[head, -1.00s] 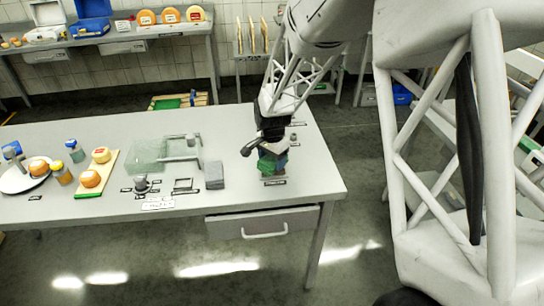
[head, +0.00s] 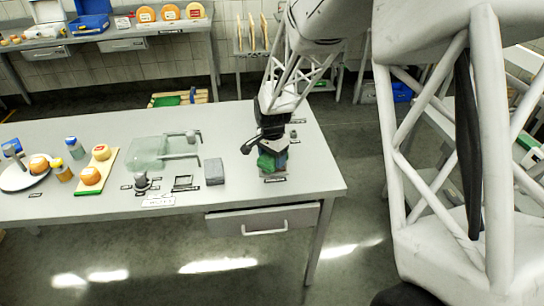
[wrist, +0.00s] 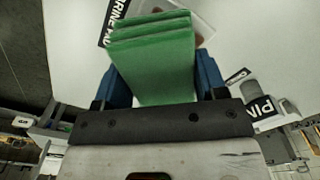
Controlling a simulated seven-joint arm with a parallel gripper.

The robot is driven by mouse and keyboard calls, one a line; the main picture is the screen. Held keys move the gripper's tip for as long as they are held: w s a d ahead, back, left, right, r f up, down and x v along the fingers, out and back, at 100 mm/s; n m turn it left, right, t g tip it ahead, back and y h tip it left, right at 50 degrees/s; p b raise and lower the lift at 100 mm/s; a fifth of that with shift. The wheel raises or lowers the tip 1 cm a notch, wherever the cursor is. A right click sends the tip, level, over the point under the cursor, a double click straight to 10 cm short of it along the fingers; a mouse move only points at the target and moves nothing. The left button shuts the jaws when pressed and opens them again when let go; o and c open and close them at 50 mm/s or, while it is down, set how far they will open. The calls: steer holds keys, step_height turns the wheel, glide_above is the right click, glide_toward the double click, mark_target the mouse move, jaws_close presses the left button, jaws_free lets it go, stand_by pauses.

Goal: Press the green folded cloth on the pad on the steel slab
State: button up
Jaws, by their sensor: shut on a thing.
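The green folded cloth (wrist: 155,62) is a thick stack of folded layers. In the wrist view it stands between the blue fingers of my gripper (wrist: 162,85), which is shut on it. In the head view the cloth (head: 266,162) shows beside a blue finger of my gripper (head: 274,160), low over the table's right end. The pad on its pale slab (wrist: 206,26) shows just beyond the cloth, partly hidden by it, by a "BRINE PAD" label. I cannot tell whether the cloth touches the pad.
A grey block (head: 214,171) lies left of my gripper. Further left are a glass sheet (head: 147,153), a small dark-topped item (head: 141,181) and a board (head: 97,175) with cheeses. A small grey item (head: 293,134) stands behind my gripper. The table's right edge is close.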

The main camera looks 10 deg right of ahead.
steer(key=shift+f, duration=0.55)
stand_by(1.9)
steer(key=shift+r, duration=0.15)
steer(key=shift+r, duration=3.45)
